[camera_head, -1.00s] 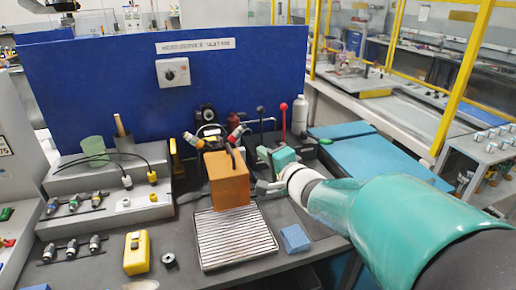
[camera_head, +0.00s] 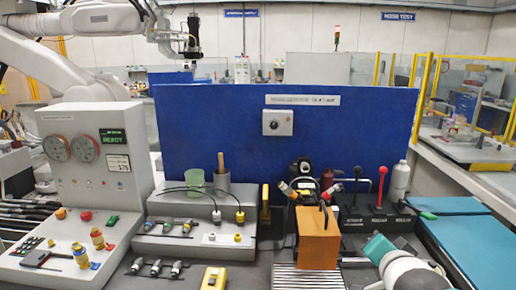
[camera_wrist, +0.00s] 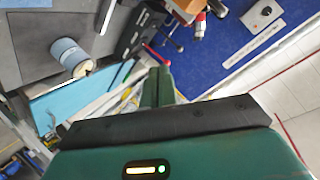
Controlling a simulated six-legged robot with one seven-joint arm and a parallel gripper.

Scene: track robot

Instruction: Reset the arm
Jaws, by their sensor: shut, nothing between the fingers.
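My gripper shows in the wrist view as green fingers (camera_wrist: 158,86) closed together beyond a dark bar, with nothing between them. In the head view only part of the arm's end shows at the lower right, with a teal piece (camera_head: 380,248) and a white ring. It is right of the orange box (camera_head: 318,240) and apart from it. The box stands upright on a ribbed metal plate (camera_head: 300,278). The fingertips cannot be made out clearly in the head view.
A blue panel (camera_head: 200,130) stands behind the bench. A red-knobbed lever (camera_head: 382,185) and a white bottle (camera_head: 400,180) stand behind my arm. A yellow device (camera_head: 213,279) lies in front. A gauge console (camera_head: 95,150) is at left. Blue mats (camera_head: 470,245) lie at right.

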